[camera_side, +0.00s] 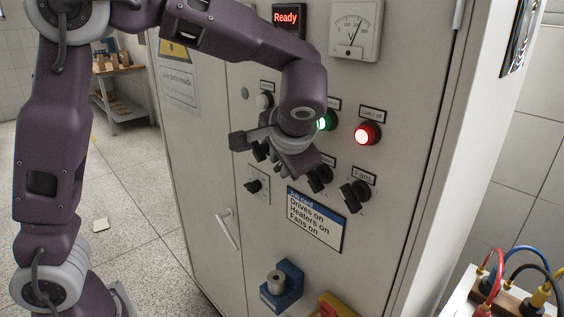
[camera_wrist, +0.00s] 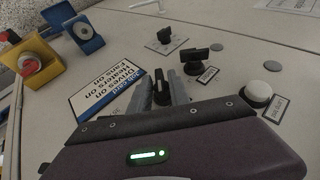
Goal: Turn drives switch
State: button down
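The grey cabinet carries a row of black rotary switches. The label of the one marked Fans (camera_side: 355,195) is readable. A middle switch (camera_side: 319,178) is just left of it, its label partly covered. A further switch (camera_side: 260,150) to the left is partly behind my gripper (camera_side: 298,165); no Drives label is readable. In the wrist view, the fingers are apart, with one black switch (camera_wrist: 161,90) showing between them; contact cannot be told. Another labelled switch (camera_wrist: 195,58) stands outside the fingers, its handle lying crosswise in that view.
A small switch (camera_side: 254,185) sits on a plate. Green (camera_side: 325,121) and red (camera_side: 367,133) lamps are lit above. A blue holder (camera_side: 281,285) and yellow box (camera_side: 335,306) project below.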

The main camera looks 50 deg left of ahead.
jog(key=shift+d+y, duration=0.15)
jog(key=shift+y, duration=0.55)
jog(key=c, duration=1.5)
grip_release()
jog(key=v, duration=0.7)
